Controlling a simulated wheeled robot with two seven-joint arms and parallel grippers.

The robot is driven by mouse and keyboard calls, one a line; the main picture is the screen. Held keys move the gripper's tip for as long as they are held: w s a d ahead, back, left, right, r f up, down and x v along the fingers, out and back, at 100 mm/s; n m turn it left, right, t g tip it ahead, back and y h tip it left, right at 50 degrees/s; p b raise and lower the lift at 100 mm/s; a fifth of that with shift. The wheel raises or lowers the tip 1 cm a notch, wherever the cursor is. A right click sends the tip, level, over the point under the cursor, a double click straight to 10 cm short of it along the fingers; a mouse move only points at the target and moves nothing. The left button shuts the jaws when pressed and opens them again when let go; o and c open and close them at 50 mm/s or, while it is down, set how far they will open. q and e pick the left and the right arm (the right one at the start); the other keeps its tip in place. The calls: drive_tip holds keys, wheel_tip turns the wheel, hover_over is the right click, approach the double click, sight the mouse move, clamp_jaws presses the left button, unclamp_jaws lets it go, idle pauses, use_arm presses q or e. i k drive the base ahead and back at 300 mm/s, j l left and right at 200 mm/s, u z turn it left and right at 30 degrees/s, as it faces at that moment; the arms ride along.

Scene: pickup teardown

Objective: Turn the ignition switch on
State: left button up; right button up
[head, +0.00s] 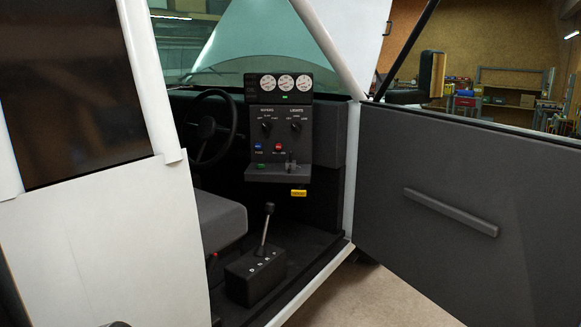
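The dark control panel (281,140) stands inside the open cab, right of the steering wheel (210,130). It carries two black rotary knobs, a left knob (266,127) under a label too small to read surely and a right knob (296,126) under what looks like "LIGHTS". Below them are a blue button (258,145) and a red button (278,147). Small levers (290,163) sit on the lower ledge, and a yellow tag (299,193) hangs beneath it. I cannot tell which control is the ignition switch. Neither gripper can be made out.
The open door (465,200) stands at the right with a grab bar (450,212). A white body panel (110,235) blocks the left. A seat (220,218) and a shifter (265,235) on a box are low in the cab. The doorway between is open.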

sight(289, 166)
drive_tip(key=i+z, duration=0.15)
drive_tip(key=i, duration=0.25)
drive_tip(key=i+j+z, duration=0.2)
drive_tip(key=i, duration=0.25)
drive_tip(key=i+j+z, duration=0.15)
drive_tip(key=i, duration=0.25)
drive_tip(key=i+j+z, duration=0.15)
drive_tip(key=i, duration=0.25)
drive_tip(key=j, duration=0.1)
